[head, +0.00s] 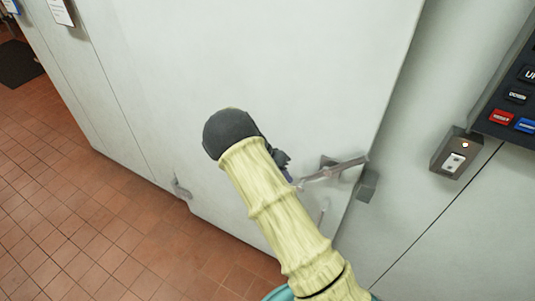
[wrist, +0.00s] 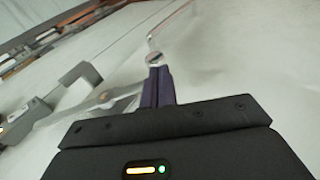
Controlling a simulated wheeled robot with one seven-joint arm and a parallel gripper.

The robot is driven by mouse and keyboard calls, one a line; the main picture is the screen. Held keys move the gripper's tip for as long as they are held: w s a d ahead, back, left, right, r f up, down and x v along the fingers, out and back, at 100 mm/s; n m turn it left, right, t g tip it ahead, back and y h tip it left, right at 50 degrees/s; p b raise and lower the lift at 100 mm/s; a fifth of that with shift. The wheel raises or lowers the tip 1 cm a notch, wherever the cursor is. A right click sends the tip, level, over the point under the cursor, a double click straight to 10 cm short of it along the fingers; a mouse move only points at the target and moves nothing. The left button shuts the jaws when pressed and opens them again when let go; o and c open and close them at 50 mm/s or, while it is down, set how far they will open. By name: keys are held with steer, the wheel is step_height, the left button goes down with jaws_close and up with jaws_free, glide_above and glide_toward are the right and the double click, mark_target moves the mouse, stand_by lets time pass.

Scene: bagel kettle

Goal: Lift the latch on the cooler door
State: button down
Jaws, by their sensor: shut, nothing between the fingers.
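The cooler door (head: 300,70) is a large pale panel that looks shut against its frame. Its metal latch (head: 335,170) sits at the right edge of the door, beside a grey catch block (head: 367,186) on the frame. My gripper (head: 287,177) is at the left end of the latch bar, partly hidden by my wrist and sleeved forearm. In the wrist view, my gripper (wrist: 157,82) is shut, its dark fingers together. The latch (wrist: 100,103) passes just left of the fingers; whether they touch it I cannot tell.

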steer(key=b+v, duration=0.3)
steer(key=v, duration=0.8)
steer(key=shift+w+a+f, duration=0.15)
steer(key=shift+w+a, duration=0.05)
steer(key=s+d+r+n+y, duration=0.25)
steer(key=s+d+y, duration=0.25)
steer(key=s+d, duration=0.3)
steer(key=s+d+r+n+t+y, duration=0.1)
steer(key=s+d+t, duration=0.1)
steer(key=s, duration=0.5)
steer(key=s+d+r+n+t+y, duration=0.1)
steer(key=s+d+r+n+t, duration=0.1)
steer(key=s, duration=0.6)
steer(key=shift+s+t, duration=0.3)
steer(key=shift+d+r, duration=0.1)
steer(key=shift+d, duration=0.05)
steer(key=c, duration=2.2)
jaws_free()
